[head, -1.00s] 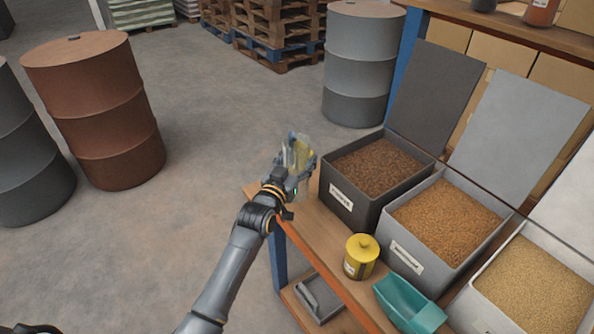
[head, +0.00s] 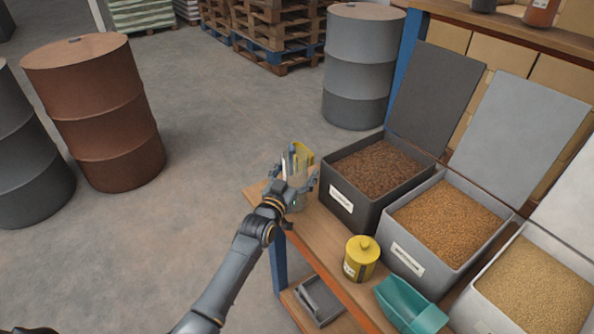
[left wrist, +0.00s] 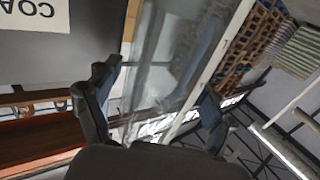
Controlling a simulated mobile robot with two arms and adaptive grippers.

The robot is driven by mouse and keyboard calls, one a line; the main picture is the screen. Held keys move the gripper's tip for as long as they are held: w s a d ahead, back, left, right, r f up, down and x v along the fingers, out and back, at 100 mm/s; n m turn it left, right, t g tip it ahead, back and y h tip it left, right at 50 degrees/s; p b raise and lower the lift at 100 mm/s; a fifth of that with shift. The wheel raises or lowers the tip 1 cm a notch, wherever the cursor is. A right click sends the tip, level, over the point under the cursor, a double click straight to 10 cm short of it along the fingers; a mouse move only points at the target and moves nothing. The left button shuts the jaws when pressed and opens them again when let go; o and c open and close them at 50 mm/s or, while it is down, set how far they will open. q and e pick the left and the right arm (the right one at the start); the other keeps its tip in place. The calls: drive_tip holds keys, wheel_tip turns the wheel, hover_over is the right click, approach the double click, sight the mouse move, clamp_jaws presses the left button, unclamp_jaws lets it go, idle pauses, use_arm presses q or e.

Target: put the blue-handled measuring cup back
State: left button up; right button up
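My left gripper (head: 294,177) is at the far left corner of the wooden bench (head: 325,222). Its two fingers are spread, one on each side of a clear container (head: 292,170). Something blue (head: 292,152) and something yellow (head: 304,154) stand up in or behind this container. I cannot tell whether the blue part is the handle of the measuring cup. In the left wrist view the clear container (left wrist: 165,75) fills the space between the fingers; contact is unclear. My right gripper is out of view.
A dark bin of brown grain (head: 348,207) stands right beside the gripper, with a grey bin (head: 408,255) and another grain bin to the right. A yellow lidded canister (head: 361,258) and a teal scoop (head: 408,305) sit in front. Open floor lies left.

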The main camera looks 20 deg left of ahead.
use_arm(q)
drive_tip(key=shift+r, duration=0.1)
drive_tip(key=shift+r, duration=0.15)
drive_tip(key=s+a, duration=0.1)
drive_tip(key=s, duration=1.1)
drive_tip(key=shift+a+p, duration=0.15)
drive_tip(key=shift+p, duration=0.15)
drive_tip(key=s+f+g, duration=0.3)
drive_tip(key=s+f, duration=0.2)
drive_tip(key=f, duration=0.6)
drive_tip(key=s+f+g, duration=0.2)
drive_tip(key=s+f, duration=0.2)
drive_tip(key=f, duration=0.7)
drive_tip(key=s+f+g, duration=0.3)
drive_tip(key=s+f, duration=0.2)
drive_tip(key=f, duration=0.7)
drive_tip(key=s+f+g+y, duration=0.1)
drive_tip(key=s+f+g, duration=0.3)
drive_tip(key=s+f, duration=0.8)
drive_tip(key=s+a+f+g+p, duration=0.1)
drive_tip(key=s+f+g, duration=0.1)
drive_tip(key=s, duration=0.9)
drive_tip(key=s+a+f+m+g+p, duration=0.1)
drive_tip(key=s+f+g, duration=0.1)
drive_tip(key=s, duration=1)
drive_tip(key=shift+g+y+p, duration=0.4)
drive_tip(key=shift+g, duration=0.1)
